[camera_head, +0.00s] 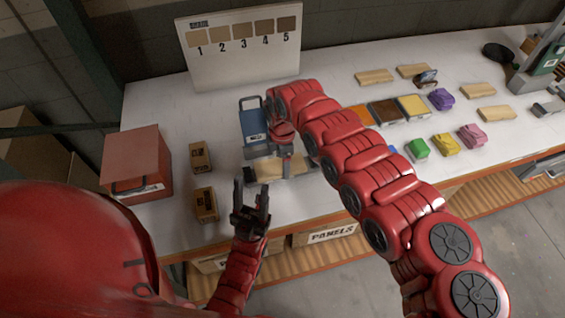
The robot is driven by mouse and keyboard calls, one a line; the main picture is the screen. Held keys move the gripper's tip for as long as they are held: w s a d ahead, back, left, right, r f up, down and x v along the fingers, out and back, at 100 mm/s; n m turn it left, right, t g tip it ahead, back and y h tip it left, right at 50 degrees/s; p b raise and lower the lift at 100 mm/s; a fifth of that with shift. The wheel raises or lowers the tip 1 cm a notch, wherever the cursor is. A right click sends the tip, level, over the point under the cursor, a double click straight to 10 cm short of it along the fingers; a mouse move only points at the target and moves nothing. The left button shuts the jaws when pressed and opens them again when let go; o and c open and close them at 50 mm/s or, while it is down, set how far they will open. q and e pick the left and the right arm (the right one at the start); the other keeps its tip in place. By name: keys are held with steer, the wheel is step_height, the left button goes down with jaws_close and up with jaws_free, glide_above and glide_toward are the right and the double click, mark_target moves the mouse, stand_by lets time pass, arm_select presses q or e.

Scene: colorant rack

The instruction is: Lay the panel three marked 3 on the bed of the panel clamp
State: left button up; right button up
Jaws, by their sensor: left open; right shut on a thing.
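My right gripper (284,152) is shut at the panel clamp (250,176), in front of the blue machine; its fingertips are mostly hidden by its own arm. A pale wood panel (268,173) shows right under it, over the clamp's bed. No number 3 can be read on it, and I cannot tell whether it touches the bed. My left gripper (251,203) is open and empty, pointing up just in front of the clamp, near the table's front edge.
A blue machine (253,122) stands behind the clamp. Two brown boxes (201,157) and a red case (135,165) stand left. A shade board (240,50) numbered 1 to 5 stands behind. Wood blocks, coloured trays and bags (470,137) lie right.

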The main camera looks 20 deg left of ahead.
steer(key=o, duration=1.3)
steer(key=shift+c, duration=0.2)
steer(key=shift+r, duration=0.25)
step_height(320, 180, up, 12)
steer(key=p, duration=0.4)
steer(key=shift+f, duration=0.15)
